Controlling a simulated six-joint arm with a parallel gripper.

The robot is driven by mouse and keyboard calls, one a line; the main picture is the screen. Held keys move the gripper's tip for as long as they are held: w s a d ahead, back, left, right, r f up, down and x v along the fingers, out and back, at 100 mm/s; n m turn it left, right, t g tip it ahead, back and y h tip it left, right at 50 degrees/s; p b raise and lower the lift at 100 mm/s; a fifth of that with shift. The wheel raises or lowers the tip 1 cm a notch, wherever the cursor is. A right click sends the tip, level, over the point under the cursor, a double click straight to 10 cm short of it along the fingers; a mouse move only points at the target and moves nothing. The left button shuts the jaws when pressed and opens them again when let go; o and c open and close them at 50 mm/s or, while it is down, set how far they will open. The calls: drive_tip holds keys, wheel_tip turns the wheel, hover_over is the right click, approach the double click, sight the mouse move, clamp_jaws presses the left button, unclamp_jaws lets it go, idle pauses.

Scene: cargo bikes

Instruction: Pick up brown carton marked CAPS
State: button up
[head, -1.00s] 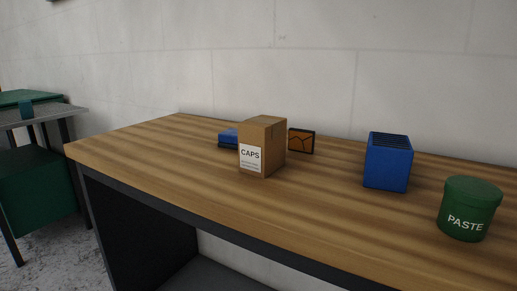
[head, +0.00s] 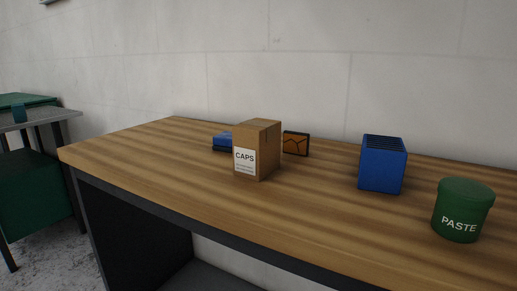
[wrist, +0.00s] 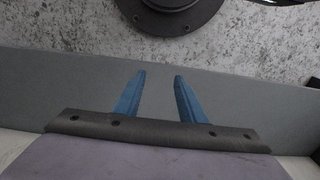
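The brown carton marked CAPS (head: 262,150) stands upright on the wooden table (head: 140,155), left of the middle in the head view. Its white label faces the front left. My gripper (wrist: 158,75) shows only in the wrist view, with two blue fingers apart and nothing between them. It is over a grey surface and speckled floor, and the carton is not in the wrist view.
A blue item (head: 222,141) sits just behind the carton at left, and an orange-brown, dark-edged item (head: 296,144) behind it at right. A blue slotted box (head: 382,165) and a green PASTE tub (head: 462,210) stand further right. The table's left end is clear.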

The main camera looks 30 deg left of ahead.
drive_tip(key=o, duration=0.6)
